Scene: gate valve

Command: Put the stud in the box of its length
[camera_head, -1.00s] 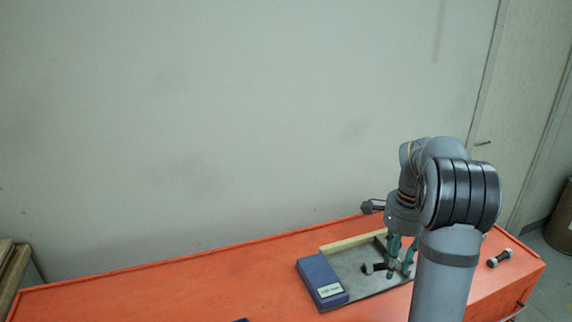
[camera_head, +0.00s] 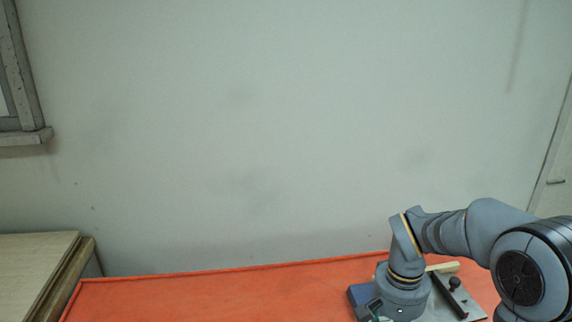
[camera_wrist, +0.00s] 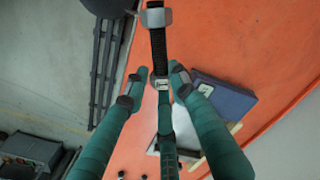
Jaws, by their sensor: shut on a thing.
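The stud (camera_wrist: 158,50) is a black threaded rod with a grey nut at its upper end in the wrist view. My gripper (camera_wrist: 160,78) has teal fingers closed around the stud's lower part, and the rod sticks out beyond the fingertips. In the head view only a bit of teal finger (camera_head: 380,318) shows at the bottom edge; the stud is hidden there. No box that I can recognise as a length box shows clearly; a blue block (camera_head: 360,294) with a pale label (camera_wrist: 246,113) in the wrist view stands beside my gripper, its writing unreadable.
The orange bench top (camera_head: 240,290) is clear to the left of my arm. A grey plate (camera_head: 470,297) with a dark bar and knob (camera_head: 456,283) lies behind my arm. Black rails (camera_wrist: 105,65) run beside the bench in the wrist view.

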